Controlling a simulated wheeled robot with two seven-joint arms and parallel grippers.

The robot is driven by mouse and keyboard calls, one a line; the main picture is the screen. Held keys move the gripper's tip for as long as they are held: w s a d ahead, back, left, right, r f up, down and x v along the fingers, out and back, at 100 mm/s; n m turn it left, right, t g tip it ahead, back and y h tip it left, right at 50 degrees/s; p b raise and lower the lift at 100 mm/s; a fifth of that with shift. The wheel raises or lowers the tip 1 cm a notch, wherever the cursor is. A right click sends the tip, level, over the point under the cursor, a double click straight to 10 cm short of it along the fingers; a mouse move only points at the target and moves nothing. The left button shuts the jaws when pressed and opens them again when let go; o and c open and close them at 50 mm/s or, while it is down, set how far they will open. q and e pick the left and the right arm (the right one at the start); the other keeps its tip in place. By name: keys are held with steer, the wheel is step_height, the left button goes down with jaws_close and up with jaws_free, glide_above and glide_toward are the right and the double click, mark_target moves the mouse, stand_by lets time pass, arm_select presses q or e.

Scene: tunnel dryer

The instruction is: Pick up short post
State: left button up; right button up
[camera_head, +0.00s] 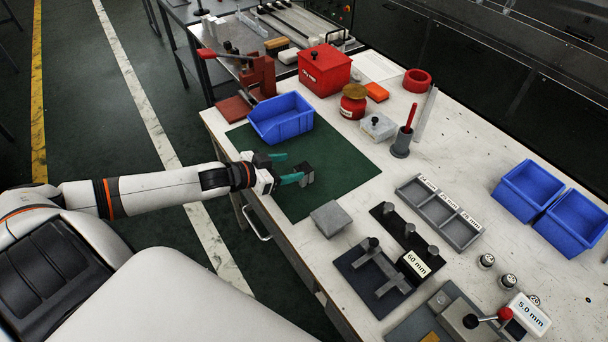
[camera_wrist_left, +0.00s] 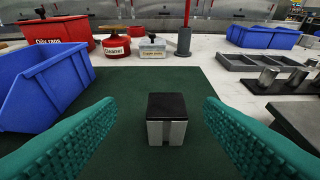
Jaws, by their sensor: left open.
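A short, squat grey metal block with a dark top (camera_wrist_left: 167,119) stands upright on the green mat, and it also shows in the head view (camera_head: 307,171). It is the short post as far as I can tell. My left gripper (camera_head: 291,167) is open, low over the mat, with its teal fingers apart and nothing held. In the left wrist view the block stands ahead, midway between the two fingers, with a gap on each side. Other short grey posts (camera_head: 410,230) stand in a row on a black base to the right. My right gripper is out of view.
A blue bin (camera_head: 281,118) stands close by on the green mat (camera_head: 335,158). A red can (camera_head: 353,102) and grey box (camera_head: 377,126) stand beyond.

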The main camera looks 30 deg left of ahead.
mark_target(308, 166)
arm_select(q)
steer(key=shift+d+x, duration=0.15)
steer(key=shift+x, duration=1.25)
steer(key=shift+d+x, duration=0.2)
steer(key=shift+x, duration=1.25)
steer(key=shift+s+f, duration=0.1)
steer(key=shift+s, duration=0.15)
steer(key=c, duration=1.2)
